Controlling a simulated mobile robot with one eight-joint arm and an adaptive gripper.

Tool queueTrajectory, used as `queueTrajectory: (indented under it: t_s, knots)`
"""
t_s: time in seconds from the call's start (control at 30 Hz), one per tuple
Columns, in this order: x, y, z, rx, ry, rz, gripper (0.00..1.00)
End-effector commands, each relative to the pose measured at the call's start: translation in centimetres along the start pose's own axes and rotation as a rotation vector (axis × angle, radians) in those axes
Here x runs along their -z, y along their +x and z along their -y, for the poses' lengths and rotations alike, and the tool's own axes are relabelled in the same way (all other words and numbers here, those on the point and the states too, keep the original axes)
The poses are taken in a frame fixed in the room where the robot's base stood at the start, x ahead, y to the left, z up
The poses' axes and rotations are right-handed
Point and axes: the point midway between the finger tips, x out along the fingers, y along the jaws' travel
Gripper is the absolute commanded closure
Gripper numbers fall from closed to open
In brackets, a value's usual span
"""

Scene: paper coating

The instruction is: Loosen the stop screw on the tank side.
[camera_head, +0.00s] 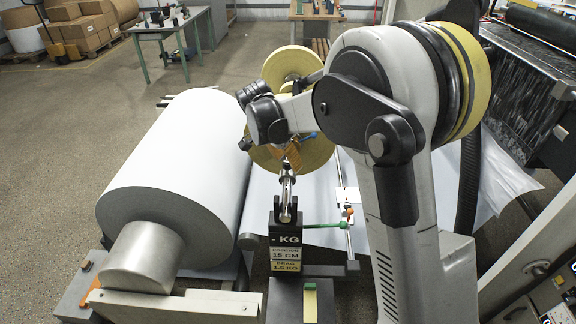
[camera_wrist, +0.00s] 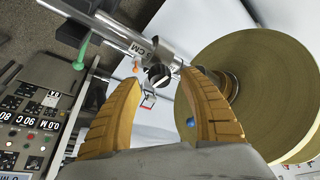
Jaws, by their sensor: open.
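My gripper (camera_head: 287,158) hangs in front of the yellow-brown rolls, above a shiny metal rod (camera_head: 288,184). In the wrist view its two orange fingers (camera_wrist: 160,77) are spread apart with nothing held between them. A dark round head with a light slot (camera_wrist: 157,75) shows between the fingertips, by a metal sleeve (camera_wrist: 148,45) marked "CM". It looks like the stop screw, but I cannot tell for sure, nor which side is the tank side. The fingers appear apart from it. In the head view I cannot make out this head.
A large white paper roll (camera_head: 180,165) fills the left. A yellow-brown roll (camera_wrist: 262,85) stands close to the right finger. A green lever (camera_head: 322,226) and a black stand labelled "KG" (camera_head: 285,238) are below. A control panel (camera_wrist: 35,110) lies left in the wrist view.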

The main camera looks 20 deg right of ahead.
Motion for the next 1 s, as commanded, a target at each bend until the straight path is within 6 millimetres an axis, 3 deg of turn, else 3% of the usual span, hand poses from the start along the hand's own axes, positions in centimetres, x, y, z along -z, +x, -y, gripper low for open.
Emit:
queueTrajectory:
  t_s: [0.1, 0.4, 0.43, 0.57, 0.6, 1.0]
  knots:
    - [-0.05, 1.0, 0.0, 0.0, 0.0, 0.0, 0.5]
    - [-0.01, 1.16, -0.01, 0.0, -0.001, 0.0, 0.5]
    - [-0.01, 1.16, -0.01, 0.0, -0.001, 0.0, 0.54]
    - [-0.01, 1.15, -0.01, 0.0, -0.001, 0.0, 0.94]
    - [-0.01, 1.16, -0.02, 0.0, -0.001, 0.0, 1.0]
    - [-0.02, 1.16, -0.06, 0.009, -0.024, 0.001, 1.0]
